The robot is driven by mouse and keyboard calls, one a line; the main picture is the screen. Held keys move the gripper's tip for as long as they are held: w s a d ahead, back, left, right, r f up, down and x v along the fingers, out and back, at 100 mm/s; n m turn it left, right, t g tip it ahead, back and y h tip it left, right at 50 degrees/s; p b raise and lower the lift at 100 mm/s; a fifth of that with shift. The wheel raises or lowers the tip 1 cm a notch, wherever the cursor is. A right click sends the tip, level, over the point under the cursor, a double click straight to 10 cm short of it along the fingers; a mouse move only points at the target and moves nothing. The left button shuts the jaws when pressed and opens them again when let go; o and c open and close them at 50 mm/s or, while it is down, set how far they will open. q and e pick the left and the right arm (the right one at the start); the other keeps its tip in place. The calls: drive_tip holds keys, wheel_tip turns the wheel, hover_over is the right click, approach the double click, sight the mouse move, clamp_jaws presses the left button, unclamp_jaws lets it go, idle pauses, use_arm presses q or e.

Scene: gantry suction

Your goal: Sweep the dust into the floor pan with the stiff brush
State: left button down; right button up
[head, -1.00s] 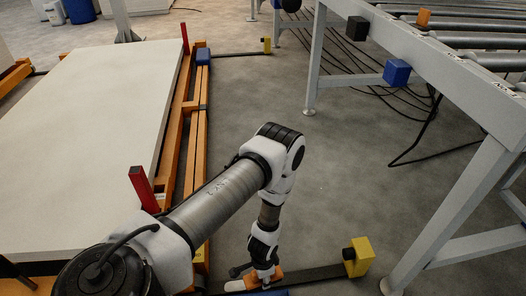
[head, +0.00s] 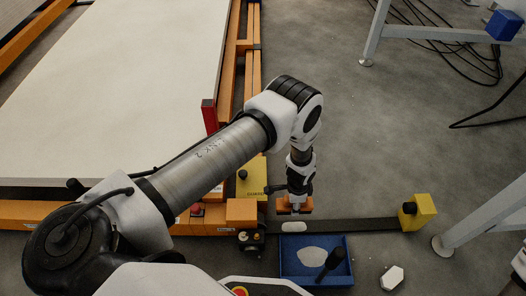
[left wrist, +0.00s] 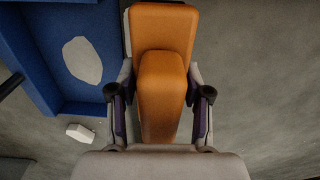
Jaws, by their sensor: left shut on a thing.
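My left gripper (head: 296,197) is shut on an orange block-shaped piece (head: 294,205), apparently the brush. In the left wrist view the orange piece (left wrist: 160,70) sits between the two fingers of my left gripper (left wrist: 160,102); its bristles are not visible. The blue floor pan (head: 344,242) lies in front of it in the head view, with a flat whitish dust patch (head: 312,256) inside and a black handle-like part (head: 332,262) over its right side. The pan (left wrist: 85,108) and patch (left wrist: 82,60) also show left of the brush in the left wrist view. My right gripper is out of view.
A small pale patch (head: 293,226) lies by the dark floor strip (head: 350,225), which ends at a yellow block (head: 418,212). A white hexagonal piece (head: 392,278) lies right of the pan. An orange-framed platform (head: 110,90) fills the left; grey conveyor legs (head: 480,220) stand right.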

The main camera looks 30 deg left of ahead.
use_arm(q)
drive_tip(key=shift+w+d, duration=0.3)
drive_tip(key=shift+d, duration=0.35)
drive_tip(key=shift+d+f+m+b, duration=0.15)
drive_tip(key=shift+d+m+b, duration=0.15)
drive_tip(key=shift+d, duration=0.1)
wheel_tip(320, 180, down, 6)
drive_tip(key=b, duration=0.5)
drive_tip(key=shift+r, duration=0.2)
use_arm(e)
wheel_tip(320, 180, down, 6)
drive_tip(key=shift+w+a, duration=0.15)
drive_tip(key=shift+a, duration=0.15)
use_arm(q)
drive_tip(key=c, duration=1.5)
unclamp_jaws()
drive_tip(key=shift+c, duration=0.2)
clamp_jaws()
drive_tip(key=shift+f, duration=0.1)
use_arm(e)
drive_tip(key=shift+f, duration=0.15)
